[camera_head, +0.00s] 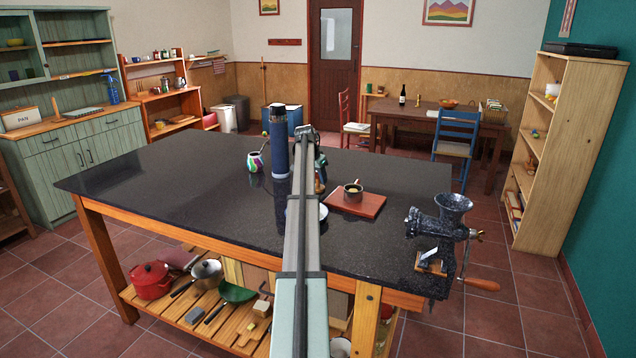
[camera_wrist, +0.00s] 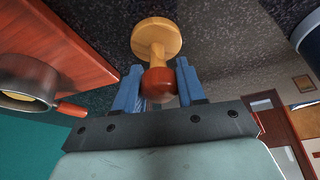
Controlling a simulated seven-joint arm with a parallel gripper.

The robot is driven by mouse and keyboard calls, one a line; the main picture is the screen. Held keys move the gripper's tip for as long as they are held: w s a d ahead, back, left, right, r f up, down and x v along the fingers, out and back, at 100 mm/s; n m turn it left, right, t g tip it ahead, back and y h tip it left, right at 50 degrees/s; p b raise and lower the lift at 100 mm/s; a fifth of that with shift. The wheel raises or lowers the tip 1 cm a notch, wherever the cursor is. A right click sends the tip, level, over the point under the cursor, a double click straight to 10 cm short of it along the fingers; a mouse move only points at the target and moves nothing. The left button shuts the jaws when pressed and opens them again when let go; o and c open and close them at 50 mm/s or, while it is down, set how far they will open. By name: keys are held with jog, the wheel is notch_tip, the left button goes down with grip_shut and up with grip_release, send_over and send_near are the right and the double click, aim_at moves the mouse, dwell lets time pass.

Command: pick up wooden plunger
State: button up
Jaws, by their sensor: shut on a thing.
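The wooden plunger (camera_wrist: 156,38) has a pale round disc, a short neck and a red-brown knob. In the wrist view its knob end lies between the two blue fingers of my gripper (camera_wrist: 160,84), which is shut on it. The disc end points away from the gripper, over the dark speckled counter; I cannot tell whether it touches the counter. In the head view my arm runs over the counter and hides most of my gripper (camera_head: 320,168) and the plunger, which shows only as a small brown patch (camera_head: 319,187).
To the right of the gripper, a small pot (camera_head: 353,191) stands on a reddish board (camera_head: 356,204). A tall blue bottle (camera_head: 279,142) and a colourful cup (camera_head: 255,162) stand to the left. A meat grinder (camera_head: 446,235) is clamped at the right edge. The counter's left side is clear.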

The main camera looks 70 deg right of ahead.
notch_tip(320, 180, up, 10)
jog(key=shift+r, duration=0.1)
jog(key=o, duration=0.6)
jog(key=c, duration=0.7)
jog(key=s+a+r, duration=0.1)
jog(key=s+a, duration=0.1)
jog(key=s, duration=0.6)
jog(key=s+a+r, duration=0.1)
jog(key=s+a, duration=0.2)
jog(key=s, duration=0.5)
jog(key=shift+r, duration=0.2)
